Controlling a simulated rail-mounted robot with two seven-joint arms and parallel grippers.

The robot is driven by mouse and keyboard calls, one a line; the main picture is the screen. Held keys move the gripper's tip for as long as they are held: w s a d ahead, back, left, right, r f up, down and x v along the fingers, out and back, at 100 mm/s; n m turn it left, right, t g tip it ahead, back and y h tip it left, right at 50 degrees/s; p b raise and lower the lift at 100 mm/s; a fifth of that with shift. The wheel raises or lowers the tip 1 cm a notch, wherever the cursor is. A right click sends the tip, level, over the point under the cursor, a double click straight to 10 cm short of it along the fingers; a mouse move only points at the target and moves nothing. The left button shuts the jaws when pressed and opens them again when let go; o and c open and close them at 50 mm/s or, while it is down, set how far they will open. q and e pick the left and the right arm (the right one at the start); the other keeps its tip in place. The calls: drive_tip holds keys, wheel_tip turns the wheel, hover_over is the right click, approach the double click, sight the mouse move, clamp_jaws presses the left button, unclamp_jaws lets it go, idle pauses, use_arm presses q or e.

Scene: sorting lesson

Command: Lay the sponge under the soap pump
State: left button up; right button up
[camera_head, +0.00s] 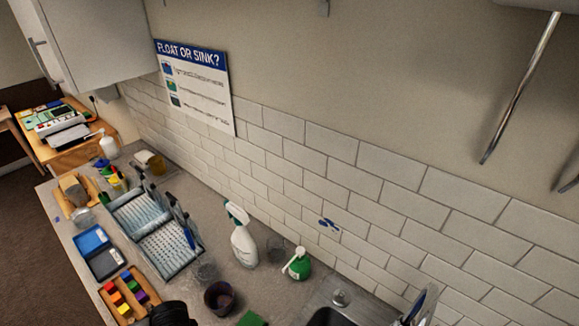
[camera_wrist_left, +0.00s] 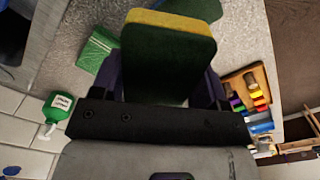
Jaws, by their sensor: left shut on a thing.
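The sponge (camera_wrist_left: 168,58) is a block with a yellow layer and a dark green layer. My left gripper (camera_wrist_left: 163,82) is shut on it, one finger on each side, in the left wrist view. The sponge is not seen in the head view. The soap pump (camera_head: 299,266) is a green bottle with a white pump top, upright on the counter near the tiled wall. In the left wrist view the soap pump (camera_wrist_left: 58,105) is at the left, apart from the sponge. My right gripper is not in view.
A flat green pad (camera_wrist_left: 98,48) lies on the counter near the pump. A sink (camera_head: 326,316) is at the right. A block tray (camera_head: 129,296) and a rack (camera_head: 170,250) are left.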

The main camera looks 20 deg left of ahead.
use_arm(q)
drive_tip(key=w+d+r+m, duration=0.1)
drive_tip(key=w+d+r, duration=0.25)
drive_tip(key=r, duration=0.45)
drive_tip(key=w+d+r+m, duration=0.1)
drive_tip(key=w+d+r, duration=0.2)
drive_tip(key=w+r, duration=0.35)
drive_tip(key=w+d+r+m, duration=0.1)
drive_tip(key=w+d+r, duration=0.2)
drive_tip(key=r, duration=0.7)
drive_tip(key=s+r+p, duration=0.9)
drive_tip(key=r+p, duration=0.2)
drive_tip(key=p, duration=0.4)
drive_tip(key=shift+w, duration=0.1)
